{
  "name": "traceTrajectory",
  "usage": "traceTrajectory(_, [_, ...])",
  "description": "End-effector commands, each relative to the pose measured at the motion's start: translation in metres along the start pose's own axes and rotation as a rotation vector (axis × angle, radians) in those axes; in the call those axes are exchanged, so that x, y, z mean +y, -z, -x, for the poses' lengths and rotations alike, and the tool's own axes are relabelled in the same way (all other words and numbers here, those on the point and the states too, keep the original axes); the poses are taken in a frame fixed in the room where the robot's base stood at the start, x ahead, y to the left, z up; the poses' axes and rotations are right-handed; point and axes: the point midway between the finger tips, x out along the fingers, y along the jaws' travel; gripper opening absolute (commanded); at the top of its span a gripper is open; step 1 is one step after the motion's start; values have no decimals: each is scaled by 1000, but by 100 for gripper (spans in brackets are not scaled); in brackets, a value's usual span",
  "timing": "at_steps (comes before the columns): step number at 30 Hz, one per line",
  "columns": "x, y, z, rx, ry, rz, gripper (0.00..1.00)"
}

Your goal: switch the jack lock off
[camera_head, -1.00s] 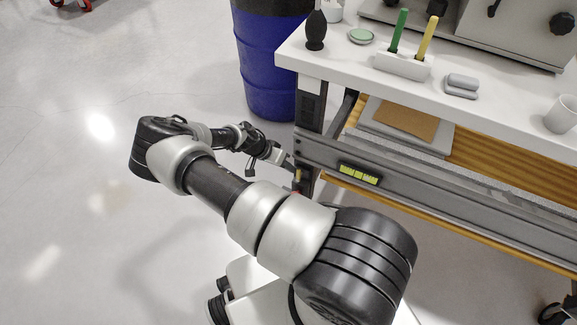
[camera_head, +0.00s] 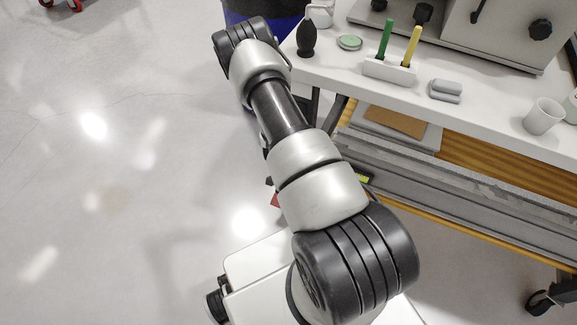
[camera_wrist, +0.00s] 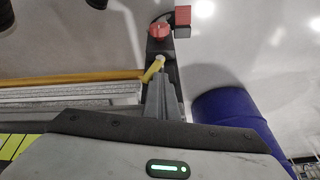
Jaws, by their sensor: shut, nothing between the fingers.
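In the wrist view a short yellow lever (camera_wrist: 153,70) stands out from a dark upright part beside the bench frame; it looks like the jack lock, tilted toward lower left. A red round knob (camera_wrist: 160,32) sits just beyond it. My gripper (camera_wrist: 162,80) is shut and empty, its narrow grey fingers pointing at the lever with the tips right by it. Whether they touch cannot be told. In the head view my arm hides the gripper and the lever.
The white bench top (camera_head: 470,125) carries a pen holder (camera_head: 389,69), a cup (camera_head: 543,116) and a black bulb (camera_head: 307,38). A blue drum (camera_wrist: 232,110) stands close by the leg. A red block (camera_wrist: 183,17) is near the knob.

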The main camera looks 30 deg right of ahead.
Motion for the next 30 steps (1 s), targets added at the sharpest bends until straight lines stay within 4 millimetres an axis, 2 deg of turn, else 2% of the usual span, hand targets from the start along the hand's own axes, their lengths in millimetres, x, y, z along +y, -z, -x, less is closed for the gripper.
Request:
traceTrajectory(3, [11,2,-2,-21,68,-43,0])
traceTrajectory(15, [25,3,-7,-61,274,-117,0])
traceTrajectory(28, [49,3,-21,-59,267,-113,0])
traceTrajectory(30, [48,4,-18,-59,268,-112,0])
